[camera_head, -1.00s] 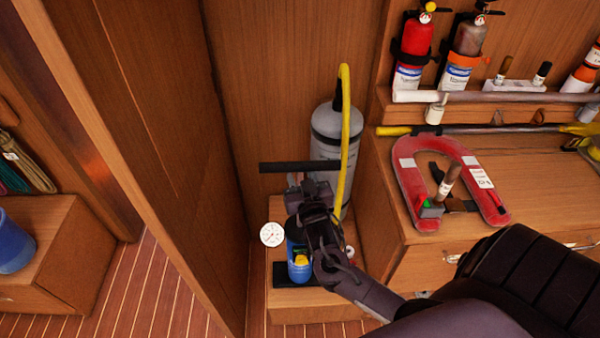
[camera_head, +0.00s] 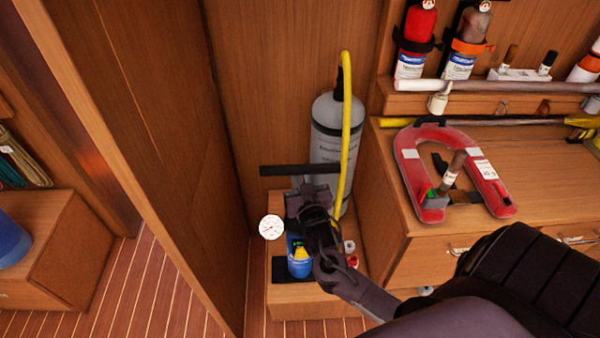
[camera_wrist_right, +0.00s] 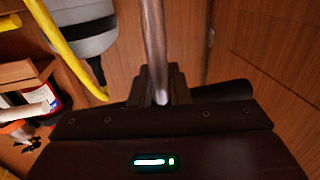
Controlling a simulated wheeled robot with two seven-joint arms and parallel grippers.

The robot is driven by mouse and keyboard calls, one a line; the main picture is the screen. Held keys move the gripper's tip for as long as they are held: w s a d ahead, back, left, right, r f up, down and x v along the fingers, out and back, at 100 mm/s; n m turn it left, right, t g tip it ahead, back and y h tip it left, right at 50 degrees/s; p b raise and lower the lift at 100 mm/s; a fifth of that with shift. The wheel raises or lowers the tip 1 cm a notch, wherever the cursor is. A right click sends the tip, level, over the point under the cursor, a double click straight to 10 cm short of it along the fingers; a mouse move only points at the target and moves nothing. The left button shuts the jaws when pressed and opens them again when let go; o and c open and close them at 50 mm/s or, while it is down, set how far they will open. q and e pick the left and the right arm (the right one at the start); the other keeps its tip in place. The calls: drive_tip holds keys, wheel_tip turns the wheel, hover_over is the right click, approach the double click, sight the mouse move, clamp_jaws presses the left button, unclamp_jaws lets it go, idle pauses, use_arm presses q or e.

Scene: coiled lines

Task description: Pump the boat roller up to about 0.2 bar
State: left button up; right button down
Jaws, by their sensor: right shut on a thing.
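The pump has a blue barrel (camera_head: 299,262) on a black foot and a black crossbar handle (camera_head: 285,170) above. My right gripper (camera_head: 308,192) is shut on the handle; the wrist view shows the metal rod (camera_wrist_right: 154,45) at my fingers (camera_wrist_right: 155,88). A round white gauge (camera_head: 271,227) is left of the barrel; its reading is too small to tell. A grey cylinder with a black top (camera_head: 326,130), perhaps the boat roller, stands behind. A yellow hose (camera_head: 346,125) arches in front of it; its lower end is hidden. My left gripper is out of view.
The pump stands on a low wooden step (camera_head: 310,302) between a tall wooden panel (camera_head: 165,130) and a cabinet. A red horseshoe buoy (camera_head: 408,168) lies on the cabinet top. Small red and white items (camera_head: 350,254) sit right of the pump.

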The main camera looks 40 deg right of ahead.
wheel_tip(320, 180, down, 15)
drive_tip(key=b, duration=0.8)
drive_tip(key=shift+b, duration=0.3)
drive_tip(key=shift+s+a+f, duration=0.1)
drive_tip(key=shift+f, duration=0.45)
drive_tip(key=c, duration=1.4)
unclamp_jaws()
drive_tip(key=shift+r, duration=0.1)
drive_tip(key=b, duration=0.1)
hover_over(298, 248)
drive_tip(key=s+d, duration=0.2)
drive_tip(key=shift+w, duration=0.25)
